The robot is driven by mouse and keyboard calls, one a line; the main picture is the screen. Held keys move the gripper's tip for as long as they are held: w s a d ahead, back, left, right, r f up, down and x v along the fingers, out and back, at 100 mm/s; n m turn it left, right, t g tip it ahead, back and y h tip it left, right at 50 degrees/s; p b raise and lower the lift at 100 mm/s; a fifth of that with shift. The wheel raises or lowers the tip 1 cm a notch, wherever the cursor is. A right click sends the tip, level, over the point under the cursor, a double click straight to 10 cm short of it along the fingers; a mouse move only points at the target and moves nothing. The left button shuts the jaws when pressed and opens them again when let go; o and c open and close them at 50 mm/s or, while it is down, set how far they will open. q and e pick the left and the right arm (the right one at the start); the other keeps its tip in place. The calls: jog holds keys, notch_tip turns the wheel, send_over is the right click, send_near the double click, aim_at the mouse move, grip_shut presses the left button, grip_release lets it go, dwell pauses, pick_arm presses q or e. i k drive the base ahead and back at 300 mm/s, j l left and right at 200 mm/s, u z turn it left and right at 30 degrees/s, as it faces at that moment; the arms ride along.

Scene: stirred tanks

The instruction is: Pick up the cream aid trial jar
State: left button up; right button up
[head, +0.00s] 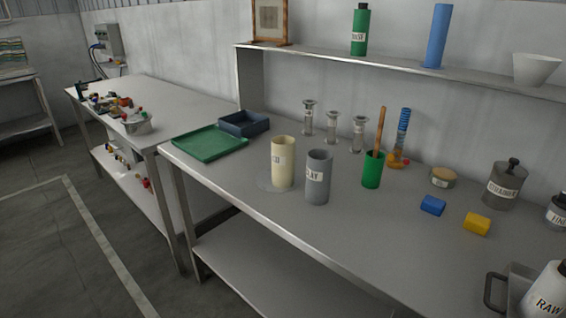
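A cream cylindrical jar (283,155) with a white label stands upright on the near steel bench (240,185). Its label is turned partly away and I cannot read it fully. A flat round disc or plate shows around its base. A grey cylindrical jar (318,180), with a label ending in "LAY", stands just to its right, close beside it. Neither of my grippers shows in the head view.
Behind the cream jar are a green tray (210,142), a blue bin (244,123) and small glass pieces (332,125). A green cup (372,172) holds a wooden stick. Coloured blocks (477,223) and a RAW bottle (546,290) are right. Bench front of the jars is clear.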

aim_at(283, 147)
jog(key=i+j+z, duration=0.15)
jog(key=j, duration=0.25)
jog(key=i+j+z, duration=0.2)
jog(key=j, duration=0.25)
jog(key=j+z, duration=0.15)
jog(key=j, duration=0.3)
jog(key=i+j+z, duration=0.15)
jog(key=j, duration=0.35)
